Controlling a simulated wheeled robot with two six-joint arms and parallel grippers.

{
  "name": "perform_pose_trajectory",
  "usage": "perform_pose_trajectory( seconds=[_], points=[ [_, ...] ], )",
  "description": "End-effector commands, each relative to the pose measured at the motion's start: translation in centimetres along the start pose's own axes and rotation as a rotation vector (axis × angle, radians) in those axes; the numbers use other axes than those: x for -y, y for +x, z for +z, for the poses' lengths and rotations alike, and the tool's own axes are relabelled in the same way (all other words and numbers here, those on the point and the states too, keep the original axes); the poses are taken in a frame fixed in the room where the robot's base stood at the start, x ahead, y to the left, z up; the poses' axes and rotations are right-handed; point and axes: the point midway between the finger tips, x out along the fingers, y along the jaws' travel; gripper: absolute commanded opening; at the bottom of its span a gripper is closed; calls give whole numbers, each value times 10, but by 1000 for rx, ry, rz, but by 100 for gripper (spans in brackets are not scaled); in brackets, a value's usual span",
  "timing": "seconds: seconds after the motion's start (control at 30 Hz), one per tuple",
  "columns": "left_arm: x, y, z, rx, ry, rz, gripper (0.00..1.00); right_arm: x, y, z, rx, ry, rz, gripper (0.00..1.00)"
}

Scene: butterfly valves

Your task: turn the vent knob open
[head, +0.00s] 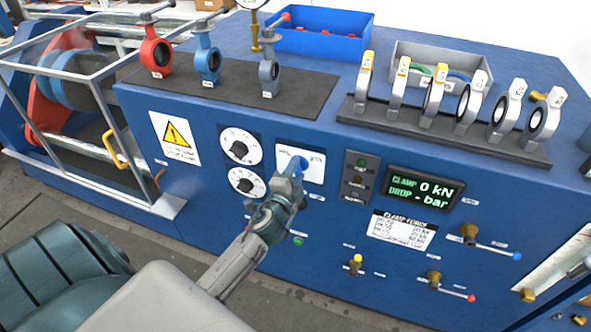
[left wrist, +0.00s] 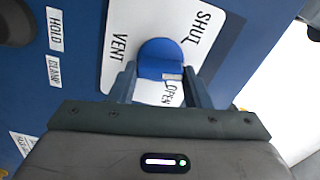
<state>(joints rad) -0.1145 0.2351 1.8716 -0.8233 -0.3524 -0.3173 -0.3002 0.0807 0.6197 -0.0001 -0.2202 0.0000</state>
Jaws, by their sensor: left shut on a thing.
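The vent knob (head: 297,166) is blue and sits on a white plate (head: 312,163) in the front panel of the blue cabinet. In the left wrist view the knob (left wrist: 161,58) is round with a pale pointer mark, and the plate (left wrist: 122,30) reads VENT, SHUT and OPEN. The pointer mark lies near the word OPEN. My left gripper (head: 294,172) reaches the knob from below, and its fingers (left wrist: 163,82) are shut on it from both sides. The fingers hide part of the plate. My right gripper is in neither view.
Brass valves with levers (head: 470,235) stick out lower right. Butterfly valves (head: 208,63) stand on the cabinet top.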

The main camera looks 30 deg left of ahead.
Motion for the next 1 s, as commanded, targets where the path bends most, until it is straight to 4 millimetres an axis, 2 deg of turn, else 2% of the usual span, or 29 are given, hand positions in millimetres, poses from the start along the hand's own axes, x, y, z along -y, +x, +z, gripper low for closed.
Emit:
perform_pose_trajectory(
  seconds=[1.0],
  points=[
    [-3, 0, 2, 0, 955, 3, 21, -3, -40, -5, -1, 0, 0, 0]
  ],
)
